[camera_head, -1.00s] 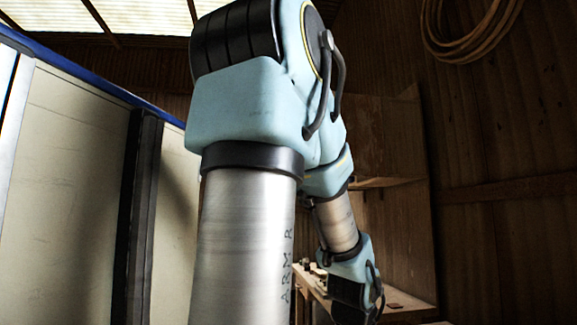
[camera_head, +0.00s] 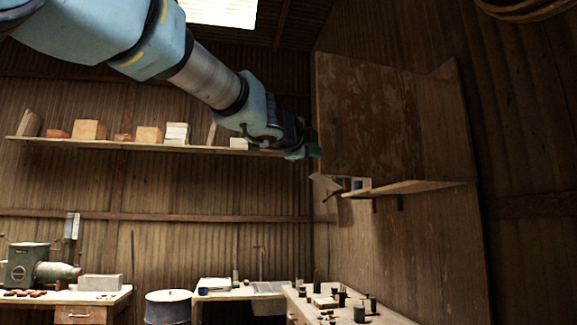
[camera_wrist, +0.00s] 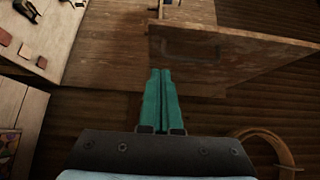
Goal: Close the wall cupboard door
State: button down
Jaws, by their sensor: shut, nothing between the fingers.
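The wall cupboard door (camera_head: 365,115) is a large mottled brown wooden panel on the right in the head view, standing open. It hides most of the inside; the cupboard's bottom board (camera_head: 415,187) shows below it. In the wrist view the door (camera_wrist: 240,55) crosses the upper right as a brown panel with a darker rectangular mark. My gripper (camera_head: 312,151) is at the door's left edge, low on it, in the head view. Its teal fingers (camera_wrist: 160,75) are shut and empty, pointing at the door's near side. I cannot tell if they touch it.
A long shelf (camera_head: 85,143) with boxes and blocks runs along the back wall, behind my arm. Below stand a workbench (camera_head: 350,316) with small dark pieces, a sink counter (camera_head: 225,293) and a drum (camera_head: 168,306). A coiled hose (camera_wrist: 270,150) lies lower right in the wrist view.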

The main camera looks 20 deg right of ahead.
send_near(328, 165)
jog(key=d, duration=0.4)
jog(key=w, duration=0.2)
jog(key=shift+w, duration=0.35)
jog(key=shift+w+d+p, duration=0.1)
jog(key=shift+w+p, duration=0.2)
jog(key=shift+w, duration=0.3)
